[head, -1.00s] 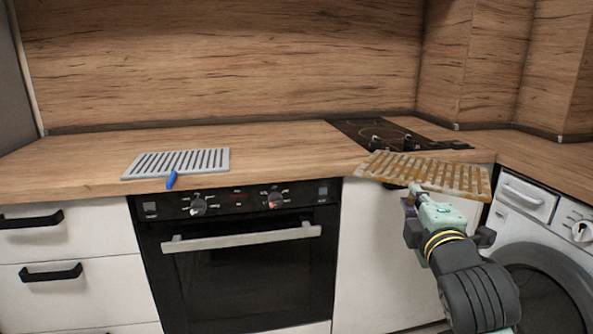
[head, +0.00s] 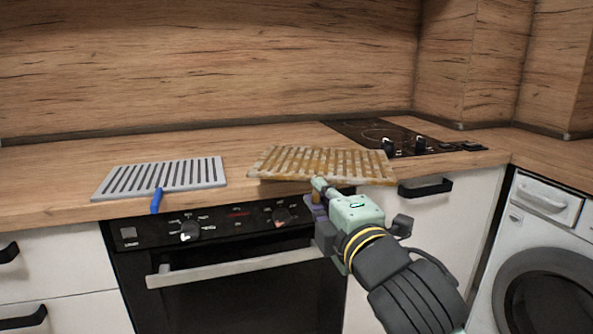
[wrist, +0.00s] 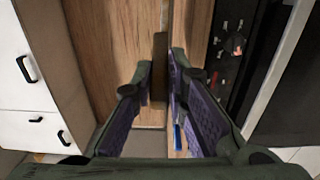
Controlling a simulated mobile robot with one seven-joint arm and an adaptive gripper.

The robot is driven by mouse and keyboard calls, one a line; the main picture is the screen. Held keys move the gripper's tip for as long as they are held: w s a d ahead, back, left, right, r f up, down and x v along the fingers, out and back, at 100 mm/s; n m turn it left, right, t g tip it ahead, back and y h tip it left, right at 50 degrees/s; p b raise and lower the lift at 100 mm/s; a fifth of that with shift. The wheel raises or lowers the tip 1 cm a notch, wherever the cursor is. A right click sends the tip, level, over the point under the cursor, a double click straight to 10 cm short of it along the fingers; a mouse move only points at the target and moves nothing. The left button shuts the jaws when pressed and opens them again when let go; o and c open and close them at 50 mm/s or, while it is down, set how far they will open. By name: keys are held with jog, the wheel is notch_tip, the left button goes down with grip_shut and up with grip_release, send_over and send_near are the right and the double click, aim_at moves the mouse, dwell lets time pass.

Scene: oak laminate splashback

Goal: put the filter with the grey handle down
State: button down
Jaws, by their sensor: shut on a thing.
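The brown-stained slatted filter (head: 325,163) is held out at the front of the worktop, right of centre in the head view. My gripper (head: 320,192) is shut on it at its near edge, where the short handle is mostly hidden by the fingers. In the wrist view the filter (wrist: 159,60) shows as a narrow brown strip between the purple-padded fingers of my gripper (wrist: 160,78). The filter overlaps the counter's front edge in the picture; I cannot tell whether it touches the counter.
A clean grey slatted filter (head: 165,177) with a blue handle (head: 156,201) lies on the wooden worktop (head: 60,165) to the left. A black hob (head: 385,135) is behind and right. The oven (head: 235,270) is below, a washing machine (head: 540,240) right. Bare worktop lies behind both filters.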

aim_at(301, 169)
jog(key=w+r+p, duration=0.1)
jog(key=p, duration=0.2)
jog(key=shift+w, duration=0.2)
jog(key=shift+w+a+p, duration=0.25)
jog(key=shift+p, duration=0.85)
jog(key=x, duration=0.4)
jog(key=f+p+x, duration=0.1)
jog(key=x, duration=0.3)
jog(key=d+f+x, duration=0.1)
jog(key=x, duration=0.3)
jog(key=shift+w+f+p, duration=0.1)
jog(key=shift+w+p, duration=0.25)
jog(key=shift+p, duration=0.05)
jog(key=shift+w+a+f, duration=0.1)
jog(key=shift+w, duration=0.25)
jog(key=shift+w+f, duration=0.15)
notch_tip(301, 169, down, 3)
jog(key=shift+f+p, duration=0.1)
jog(key=shift+p, duration=0.3)
jog(key=shift+f+b, duration=0.25)
jog(key=shift+b, duration=0.1)
jog(key=c, duration=1.6)
grip_release()
